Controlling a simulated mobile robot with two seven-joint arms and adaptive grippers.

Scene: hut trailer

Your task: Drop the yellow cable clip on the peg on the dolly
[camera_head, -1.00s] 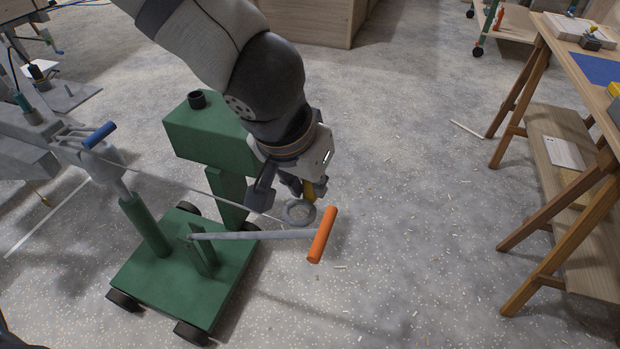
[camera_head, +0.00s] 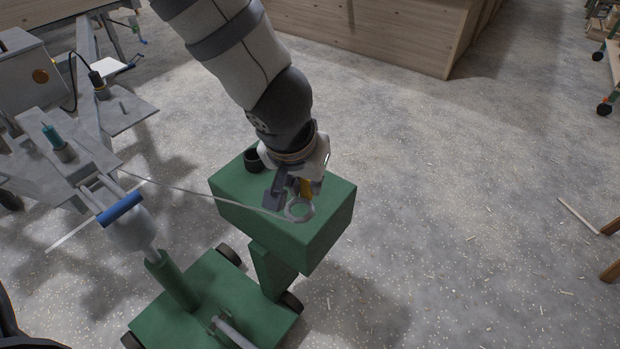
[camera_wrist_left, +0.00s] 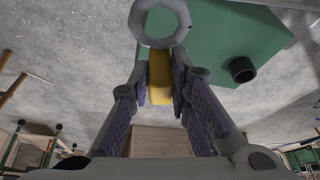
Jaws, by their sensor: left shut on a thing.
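My left gripper (camera_head: 297,192) is shut on the yellow cable clip (camera_head: 306,188), which carries a pale grey ring (camera_head: 290,212). In the left wrist view the yellow part (camera_wrist_left: 158,78) sits between the fingers, with the ring (camera_wrist_left: 139,35) beyond the fingertips. The clip appears over the dolly's green upper block (camera_head: 330,226); its exact height is unclear. A short dark hollow-looking cylinder (camera_head: 253,160) stands on this block, left of the gripper and apart from the clip. It also shows in the left wrist view (camera_wrist_left: 242,70). I cannot tell whether it is the peg. My right gripper is out of view.
The dolly's green wheeled base (camera_head: 225,290) stands below the block, with a grey bar (camera_head: 232,332) cut off at the bottom edge. A thin grey line runs from the ring towards the grey machine with a blue handle (camera_head: 120,207). Floor on the right is mostly clear.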

